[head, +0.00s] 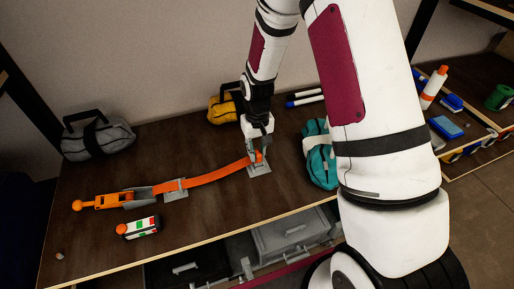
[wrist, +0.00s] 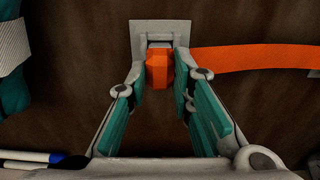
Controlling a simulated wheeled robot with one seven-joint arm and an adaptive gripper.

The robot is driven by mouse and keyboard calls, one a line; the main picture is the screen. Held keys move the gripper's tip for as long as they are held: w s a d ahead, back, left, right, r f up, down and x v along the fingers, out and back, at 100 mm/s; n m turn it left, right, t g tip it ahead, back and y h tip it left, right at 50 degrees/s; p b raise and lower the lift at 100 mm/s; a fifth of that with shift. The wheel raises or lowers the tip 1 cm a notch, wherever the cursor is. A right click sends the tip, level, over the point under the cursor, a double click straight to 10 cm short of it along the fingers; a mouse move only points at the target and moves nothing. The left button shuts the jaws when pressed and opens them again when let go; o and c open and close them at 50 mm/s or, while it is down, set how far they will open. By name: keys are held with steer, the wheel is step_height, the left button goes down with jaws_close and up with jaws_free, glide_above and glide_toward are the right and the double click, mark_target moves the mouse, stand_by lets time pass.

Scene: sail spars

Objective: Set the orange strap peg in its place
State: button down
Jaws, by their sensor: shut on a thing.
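The orange strap peg (wrist: 159,68) sits between the fingertips of my gripper (wrist: 160,82) in the wrist view. The fingers are closed on its two sides. It lies over a grey plate (wrist: 160,32) fixed on the dark table; whether it is seated in the plate cannot be told. The orange strap (wrist: 255,58) runs from beside the peg. In the head view my gripper (head: 258,150) reaches down to the grey plate (head: 259,169), and the strap (head: 215,173) stretches left through a second grey bracket (head: 174,189) to an orange ratchet piece (head: 112,200).
A teal bag (head: 319,155) stands close right of my gripper. A yellow bag (head: 222,108) and markers (head: 305,99) lie behind. A grey bag (head: 97,138) is at the far left. A small orange-capped item (head: 138,228) lies in front. The table's front middle is clear.

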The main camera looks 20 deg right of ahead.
steer(key=shift+f, duration=0.7)
steer(key=c, duration=1.3)
jaws_free()
step_height(320, 180, up, 12)
steer(key=shift+r, duration=0.1)
